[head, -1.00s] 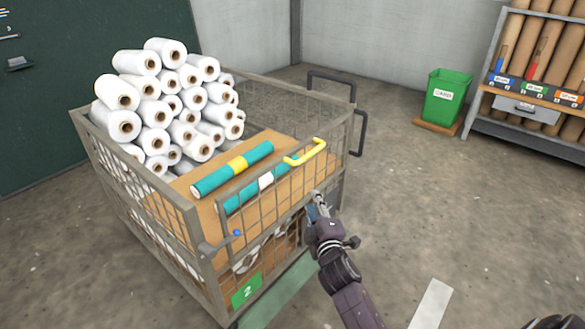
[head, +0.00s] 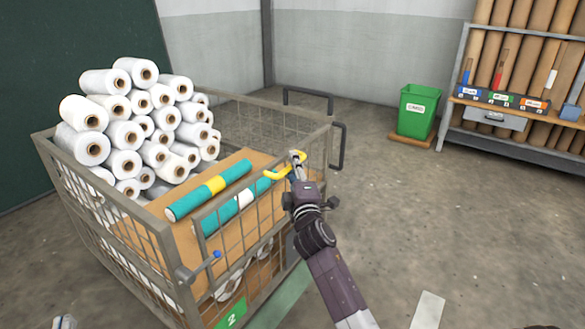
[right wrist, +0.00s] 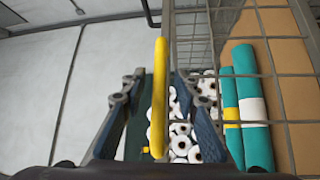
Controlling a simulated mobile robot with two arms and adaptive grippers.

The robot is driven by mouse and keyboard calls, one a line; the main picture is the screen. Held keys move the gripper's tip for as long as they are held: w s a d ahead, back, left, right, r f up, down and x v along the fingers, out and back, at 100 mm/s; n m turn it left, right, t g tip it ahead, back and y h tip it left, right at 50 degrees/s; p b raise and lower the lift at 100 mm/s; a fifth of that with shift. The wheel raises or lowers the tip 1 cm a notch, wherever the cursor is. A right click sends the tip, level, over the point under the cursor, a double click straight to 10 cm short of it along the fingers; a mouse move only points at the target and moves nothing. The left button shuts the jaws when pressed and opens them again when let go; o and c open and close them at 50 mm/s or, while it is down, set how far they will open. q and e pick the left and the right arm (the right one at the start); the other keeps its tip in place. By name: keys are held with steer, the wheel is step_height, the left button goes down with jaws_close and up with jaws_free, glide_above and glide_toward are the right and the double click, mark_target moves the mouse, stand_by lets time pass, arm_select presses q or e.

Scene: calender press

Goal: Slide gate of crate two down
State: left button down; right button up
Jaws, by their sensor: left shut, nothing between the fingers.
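Crate two (head: 160,235) is a grey mesh cart with a green "2" label at the lower front. Its gate (head: 262,212) is a mesh panel on the near right side, standing above the cardboard load. A yellow handle (head: 272,174) is on the gate's top edge. My right gripper (head: 296,160) is at the handle's right end. In the right wrist view the yellow handle (right wrist: 159,95) stands between the two fingers, which are apart with gaps on both sides. My left gripper (head: 65,321) just shows at the bottom left edge, shut and empty.
White film rolls (head: 140,125) are piled in the crate, beside teal rolls (head: 208,190) on cardboard. Black handles (head: 338,146) project at the far end. A green bin (head: 416,112) and a shelf stand beyond. The right floor is clear.

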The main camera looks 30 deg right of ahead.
steer(key=shift+w, duration=0.1)
jaws_close()
stand_by(0.5)
